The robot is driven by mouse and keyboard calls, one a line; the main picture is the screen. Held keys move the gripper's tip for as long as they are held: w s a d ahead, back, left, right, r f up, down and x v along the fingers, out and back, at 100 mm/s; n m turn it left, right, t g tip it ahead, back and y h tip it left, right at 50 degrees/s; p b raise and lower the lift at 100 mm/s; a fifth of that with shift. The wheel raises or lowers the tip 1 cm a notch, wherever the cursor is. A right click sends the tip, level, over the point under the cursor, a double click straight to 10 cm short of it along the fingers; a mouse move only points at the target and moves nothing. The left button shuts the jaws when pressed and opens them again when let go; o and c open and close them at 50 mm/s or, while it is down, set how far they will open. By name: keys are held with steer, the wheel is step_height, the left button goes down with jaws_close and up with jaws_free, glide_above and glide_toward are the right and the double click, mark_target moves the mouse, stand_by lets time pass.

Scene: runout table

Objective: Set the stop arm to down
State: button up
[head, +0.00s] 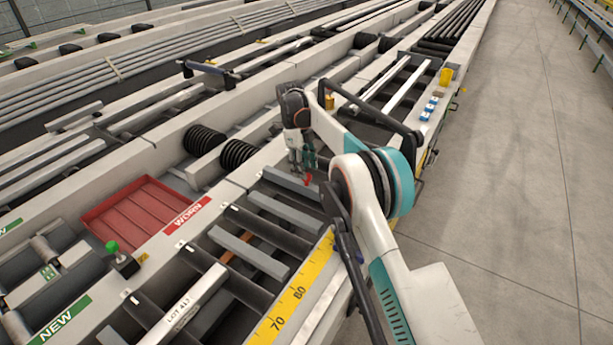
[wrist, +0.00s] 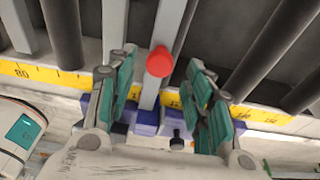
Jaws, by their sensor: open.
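A red round knob (wrist: 160,62) shows in the wrist view at the end of a pale grey bar (wrist: 172,22); this looks like the stop arm, but I cannot tell for sure. In the head view a small red part (head: 308,180) shows just below my gripper (head: 302,163). In the wrist view my gripper (wrist: 158,72) is open, with one teal-padded finger on each side of the knob. I cannot tell whether either finger touches it. Whether the arm is up or down is not clear.
A yellow scale (head: 290,298) runs along the table edge. Grey bars (head: 248,253) lie across slots near my gripper. A black tube frame (head: 372,108) stands close behind my arm. A red tray (head: 135,212) and a green-knobbed post (head: 115,250) are at left. The right floor is clear.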

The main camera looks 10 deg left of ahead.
step_height(320, 180, up, 7)
steer(key=a, duration=0.1)
steer(key=shift+w, duration=0.25)
steer(key=s+d+r+n+t+y, duration=0.1)
steer(key=s+d+r+n, duration=0.25)
steer(key=d+r, duration=0.55)
steer(key=s+d+r+n+t+y, duration=0.1)
steer(key=s+d+r+n, duration=0.1)
steer(key=d+r+n, duration=0.6)
steer(key=s+d+r+t, duration=0.2)
steer(key=s+d+r, duration=0.3)
steer(key=s+r, duration=0.15)
steer(key=s+d+f+n+t, duration=0.15)
steer(key=s+d+n, duration=0.35)
steer(key=s, duration=0.7)
steer(key=s+d+f+n+t, duration=0.1)
steer(key=s+d+f+n, duration=0.2)
steer(key=s+d, duration=0.55)
steer(key=s+f+n+t, duration=0.1)
steer(key=s+f+n, duration=0.2)
steer(key=s+f, duration=0.4)
steer(key=s, duration=0.4)
steer(key=shift+b, duration=0.3)
steer(key=shift+s+t, duration=0.1)
steer(key=shift+t, duration=0.15)
